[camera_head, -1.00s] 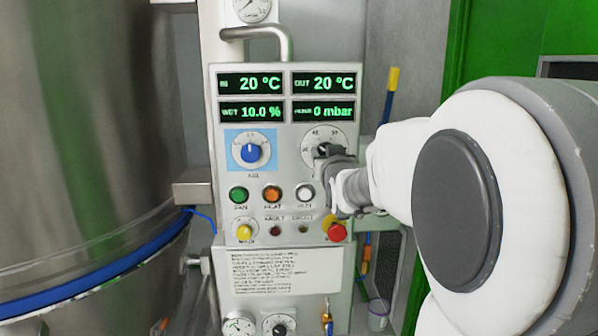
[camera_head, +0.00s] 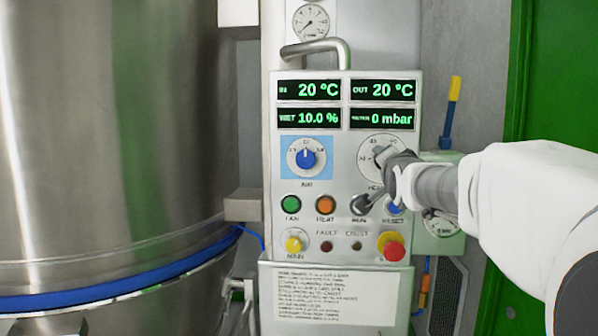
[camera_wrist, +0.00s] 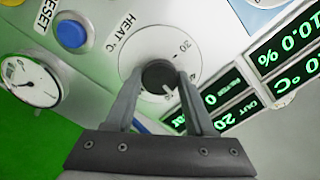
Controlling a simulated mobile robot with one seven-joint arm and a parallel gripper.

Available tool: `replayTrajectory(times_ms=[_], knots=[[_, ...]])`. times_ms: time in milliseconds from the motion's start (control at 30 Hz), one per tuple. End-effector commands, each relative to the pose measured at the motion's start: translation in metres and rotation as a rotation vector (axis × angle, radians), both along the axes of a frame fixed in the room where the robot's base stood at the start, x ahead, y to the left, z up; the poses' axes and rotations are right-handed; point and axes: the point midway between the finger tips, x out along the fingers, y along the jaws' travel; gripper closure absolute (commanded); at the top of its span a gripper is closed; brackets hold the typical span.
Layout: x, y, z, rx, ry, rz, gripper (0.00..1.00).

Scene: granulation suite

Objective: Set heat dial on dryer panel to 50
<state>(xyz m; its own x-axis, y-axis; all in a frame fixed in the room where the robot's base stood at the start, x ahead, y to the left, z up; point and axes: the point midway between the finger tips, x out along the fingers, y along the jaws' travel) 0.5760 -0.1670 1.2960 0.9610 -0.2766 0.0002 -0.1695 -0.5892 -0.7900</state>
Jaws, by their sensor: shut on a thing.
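The heat dial is a dark round knob (camera_wrist: 158,74) on a white scale plate lettered "HEAT °C" in the wrist view. The scale plate (camera_head: 370,152) also shows in the head view at the panel's upper right. My gripper (camera_wrist: 160,82) is shut on the knob, one finger on each side. In the head view my gripper (camera_head: 389,160) covers most of the knob. A 30 is legible on the scale. A pale mark on the knob's lower right lies by a number partly hidden and hard to read. The dryer panel (camera_head: 342,222) is upright and light grey.
The blue air dial (camera_head: 306,158) sits left of the heat dial. Buttons for fan (camera_head: 291,204) and heat (camera_head: 325,205) are below. A blue reset button (camera_wrist: 70,35) and a red stop button (camera_head: 391,247) are close to my gripper. A steel vessel (camera_head: 110,130) fills the left.

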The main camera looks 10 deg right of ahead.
Motion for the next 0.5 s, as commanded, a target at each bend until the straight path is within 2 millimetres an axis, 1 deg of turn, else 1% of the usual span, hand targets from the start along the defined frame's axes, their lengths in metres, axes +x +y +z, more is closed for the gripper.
replayTrajectory(times_ms=[33,200,500], knots=[[0.0002,0.0007,-0.0038,0.038,-0.011,0.001,1.00],[0.0004,0.0010,-0.0032,0.168,-0.049,0.001,1.00],[0.0004,0.0005,-0.0021,0.324,-0.093,0.001,1.00]])
